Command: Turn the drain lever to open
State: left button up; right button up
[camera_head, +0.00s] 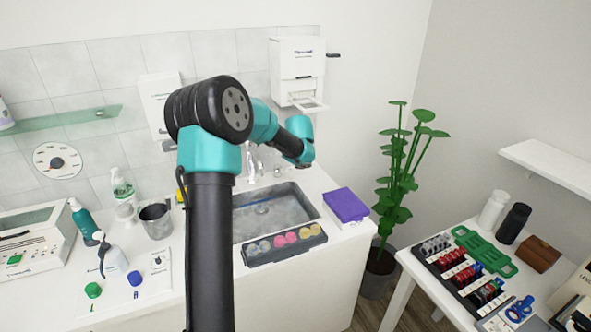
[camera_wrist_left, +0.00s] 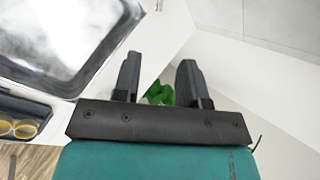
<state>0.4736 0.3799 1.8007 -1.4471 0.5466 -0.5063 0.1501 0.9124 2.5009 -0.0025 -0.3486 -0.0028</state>
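The grey sink basin (camera_head: 290,198) is set in the white counter, with a round drain (camera_head: 262,210) in its floor. A metal faucet (camera_head: 254,168) stands behind it, partly covered by my arm. I cannot make out a drain lever in either view; my arm hides part of the area behind the sink. In the left wrist view my left gripper (camera_wrist_left: 159,62) has its two dark fingers apart with nothing between them. The sink's corner (camera_wrist_left: 95,62) shows to its left. In the head view my forearm reaches right above the sink's back edge. My right gripper is in neither view.
A tray of pink and yellow cups (camera_head: 285,245) lies at the sink's front, with a purple box (camera_head: 345,205) to the right. A white dispenser (camera_head: 297,62) hangs above. A metal cup (camera_head: 156,221) and bottles stand left. A plant (camera_head: 400,175) stands beyond the counter's right end.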

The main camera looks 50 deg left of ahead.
aim_at(288, 169)
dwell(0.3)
pick_arm(q)
jog(key=x, duration=1.7)
jog(key=shift+w+a+f, duration=0.1)
jog(key=shift+f, duration=0.05)
grip_shut()
